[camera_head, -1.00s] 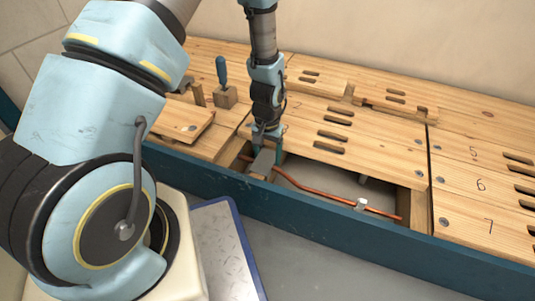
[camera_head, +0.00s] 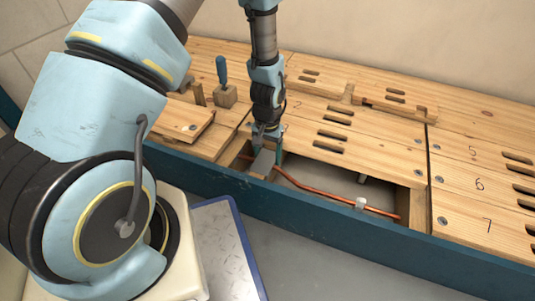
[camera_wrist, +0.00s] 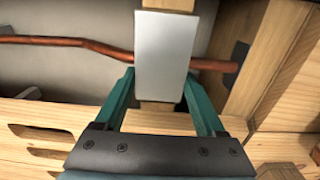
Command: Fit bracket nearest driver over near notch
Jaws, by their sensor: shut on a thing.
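My gripper (camera_head: 265,146) reaches down into the floor opening at its left end. It is shut on a flat grey bracket (camera_head: 263,163). In the wrist view the bracket (camera_wrist: 165,60) is a plain pale plate between the two teal fingers of my gripper (camera_wrist: 162,82). A wooden joist (camera_wrist: 166,5) shows beyond and below the plate. The copper pipe (camera_wrist: 75,42) passes behind the plate. The plate hides the crossing of pipe and joist, so I cannot tell whether it touches the wood. The driver (camera_head: 222,72), with a blue handle, stands in a wooden block at the back left.
The copper pipe (camera_head: 315,190) runs right along the opening, with a small white piece (camera_head: 360,203) by it. Slotted boards (camera_head: 325,115) lie behind and numbered boards (camera_head: 480,185) to the right. A blue beam (camera_head: 330,226) edges the front.

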